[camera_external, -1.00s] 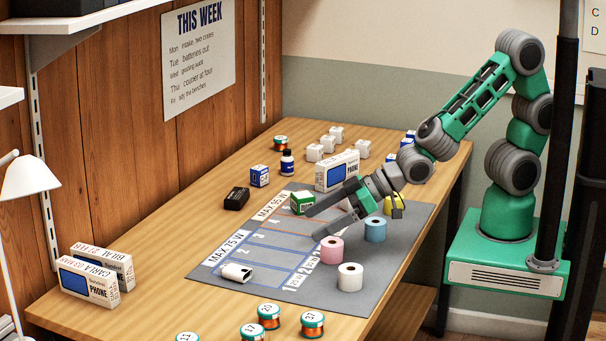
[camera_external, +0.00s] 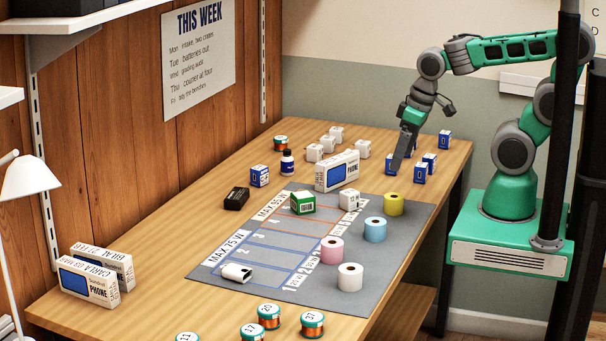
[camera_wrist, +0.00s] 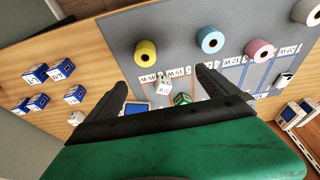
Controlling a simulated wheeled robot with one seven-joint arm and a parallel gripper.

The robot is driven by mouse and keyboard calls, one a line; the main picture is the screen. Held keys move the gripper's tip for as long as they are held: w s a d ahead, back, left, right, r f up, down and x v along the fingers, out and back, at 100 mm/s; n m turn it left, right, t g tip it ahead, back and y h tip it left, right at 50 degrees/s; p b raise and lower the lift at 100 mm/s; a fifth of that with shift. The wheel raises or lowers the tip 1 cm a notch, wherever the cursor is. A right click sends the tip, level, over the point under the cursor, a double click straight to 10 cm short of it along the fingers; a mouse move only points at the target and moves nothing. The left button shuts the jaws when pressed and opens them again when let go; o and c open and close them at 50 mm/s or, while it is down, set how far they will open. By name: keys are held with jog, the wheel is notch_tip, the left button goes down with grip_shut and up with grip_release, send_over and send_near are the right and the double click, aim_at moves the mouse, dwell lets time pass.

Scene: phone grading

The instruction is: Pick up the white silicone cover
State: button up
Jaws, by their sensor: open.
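I cannot tell for sure which white item is the silicone cover. A small white rounded piece with a dark opening (camera_external: 237,272) lies on the grey mat's lower left part. My gripper (camera_external: 400,163) is raised near the table's far right side, by the blue-and-white boxes. In the wrist view my gripper (camera_wrist: 160,76) has its fingers apart with nothing held.
Pink (camera_external: 332,251), blue (camera_external: 375,230), yellow (camera_external: 393,204) and white (camera_external: 350,277) rolls stand on the mat (camera_external: 400,250). A phone box (camera_external: 338,171) stands at its far edge. Several white blocks (camera_external: 314,153) and blue-and-white boxes (camera_external: 421,172) stand farther back. Copper spools (camera_external: 268,316) line the front.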

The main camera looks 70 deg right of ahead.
jog(key=c, duration=0.4)
jog(key=m+g+y+b, duration=0.2)
jog(key=m+y, duration=1.1)
jog(key=m, duration=0.6)
send_near(240, 265)
jog(key=shift+a+f, duration=0.8)
jog(key=shift+f, duration=0.1)
jog(key=shift+c, duration=0.2)
jog(key=shift+y, duration=0.3)
jog(key=x, duration=0.8)
jog(key=shift+r+p, duration=0.3)
